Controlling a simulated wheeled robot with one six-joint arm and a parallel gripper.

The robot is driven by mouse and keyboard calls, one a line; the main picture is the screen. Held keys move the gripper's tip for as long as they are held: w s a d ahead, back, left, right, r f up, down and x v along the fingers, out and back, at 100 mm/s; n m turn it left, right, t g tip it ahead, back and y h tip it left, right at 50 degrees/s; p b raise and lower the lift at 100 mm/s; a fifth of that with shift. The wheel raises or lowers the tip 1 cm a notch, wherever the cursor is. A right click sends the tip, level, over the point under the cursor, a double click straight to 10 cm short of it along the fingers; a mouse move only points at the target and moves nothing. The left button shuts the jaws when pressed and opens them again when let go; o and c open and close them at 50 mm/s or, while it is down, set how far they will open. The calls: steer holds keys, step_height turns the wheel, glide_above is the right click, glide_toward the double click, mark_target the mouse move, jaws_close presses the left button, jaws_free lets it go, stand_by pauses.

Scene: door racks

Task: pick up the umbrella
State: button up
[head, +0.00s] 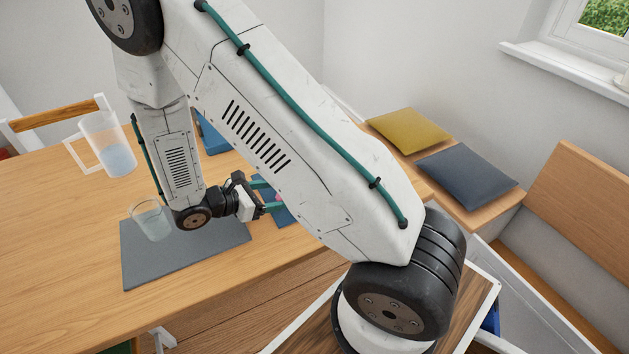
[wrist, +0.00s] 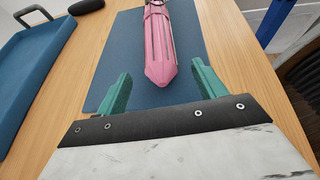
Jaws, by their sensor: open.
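The umbrella (wrist: 158,40) is pink and folded, and lies on a dark blue mat (wrist: 118,62) in the wrist view. Its tapered end points toward my gripper (wrist: 160,76); its far end is cut off by the top edge. The green fingers are open, one on each side of the tapered end, with gaps on both sides. Whether they are level with the umbrella or above it, I cannot tell. In the head view my gripper (head: 270,195) is over the table near the blue mat (head: 284,214), and my arm hides most of the umbrella.
A grey mat (head: 185,256) with a clear glass (head: 150,222) lies left of my gripper on the wooden table (head: 60,215). A clear pitcher (head: 108,145) stands farther left. A blue tray (wrist: 35,60) is left in the wrist view. Cushions (head: 408,130) lie on a bench behind.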

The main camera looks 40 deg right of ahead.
steer(key=x, duration=0.6)
steer(key=c, duration=1.3)
